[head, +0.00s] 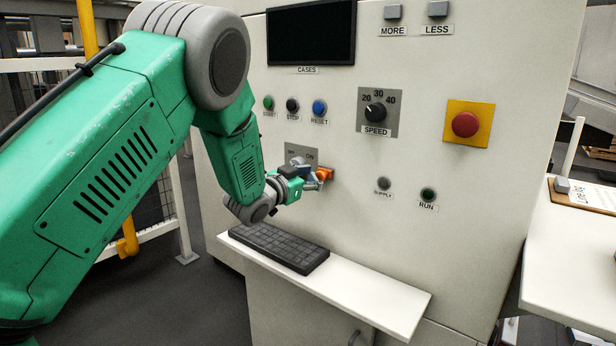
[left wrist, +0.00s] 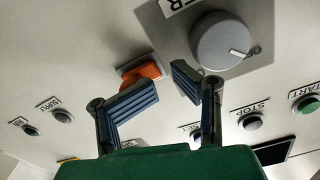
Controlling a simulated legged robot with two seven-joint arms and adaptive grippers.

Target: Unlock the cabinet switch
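The cabinet switch is a round grey knob (left wrist: 225,40) with a white mark on a grey plate, large in the left wrist view. In the head view its plate (head: 291,151), lettered ON, is partly hidden behind my gripper. An orange piece (head: 325,174) sits at the plate's lower right; in the left wrist view the orange piece (left wrist: 148,71) shows beyond the left finger, partly hidden by it. My left gripper (head: 312,182) is close to the panel in front of the orange piece. In the wrist view its blue-padded fingers (left wrist: 165,84) are apart, with no object visibly held. My right gripper is not in view.
START (head: 269,103), STOP (head: 292,105) and RESET (head: 319,108) buttons are above the switch. The speed dial (head: 376,111) and red emergency button (head: 465,124) are to the right. A keyboard (head: 278,247) lies on the shelf (head: 375,298) below my gripper.

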